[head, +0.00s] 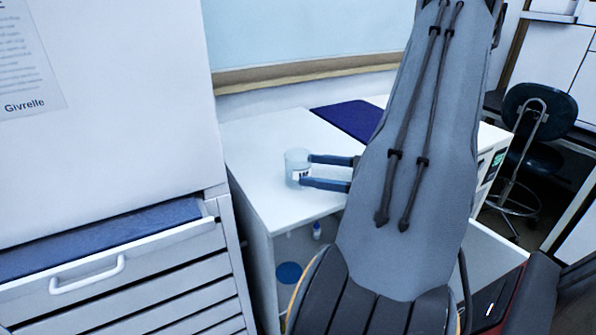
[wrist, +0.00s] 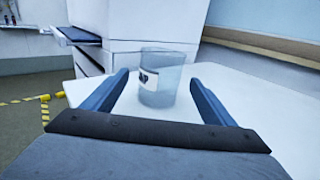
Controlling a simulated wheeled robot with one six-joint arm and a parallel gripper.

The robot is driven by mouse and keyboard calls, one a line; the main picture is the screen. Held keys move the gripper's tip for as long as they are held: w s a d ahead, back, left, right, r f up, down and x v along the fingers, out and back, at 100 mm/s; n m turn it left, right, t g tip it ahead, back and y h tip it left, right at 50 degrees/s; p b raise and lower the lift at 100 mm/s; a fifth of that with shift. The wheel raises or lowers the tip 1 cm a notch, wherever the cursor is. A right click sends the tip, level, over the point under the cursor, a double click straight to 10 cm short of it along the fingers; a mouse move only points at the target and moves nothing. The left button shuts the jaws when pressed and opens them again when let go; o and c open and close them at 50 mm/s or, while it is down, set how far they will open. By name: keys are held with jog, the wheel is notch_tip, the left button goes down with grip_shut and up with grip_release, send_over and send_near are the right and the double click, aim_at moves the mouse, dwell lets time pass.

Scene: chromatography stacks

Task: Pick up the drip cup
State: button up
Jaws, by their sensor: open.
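The drip cup (head: 296,163) is a small translucent pale cup with a white label, standing upright on a white table. In the wrist view the cup (wrist: 166,78) stands just ahead of and between the fingers, its label with dark letters toward the left. My gripper (head: 307,170) is open, its two blue fingers level with the cup and pointing left at it. In the wrist view my gripper (wrist: 160,88) has one finger on each side of the cup, with a gap on both sides. My arm hides part of the table in the head view.
The white table (head: 255,140) has a dark blue mat (head: 350,118) at the back. A drawer cabinet (head: 130,270) with an open top drawer stands at the left. A wall is behind. A stool (head: 535,125) is at the right. A small bottle (head: 316,231) sits below the tabletop.

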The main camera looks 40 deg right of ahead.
aim_at(296, 168)
jog(key=shift+p+x, duration=0.5)
jog(key=shift+x, duration=2.15)
jog(key=c, duration=1.1)
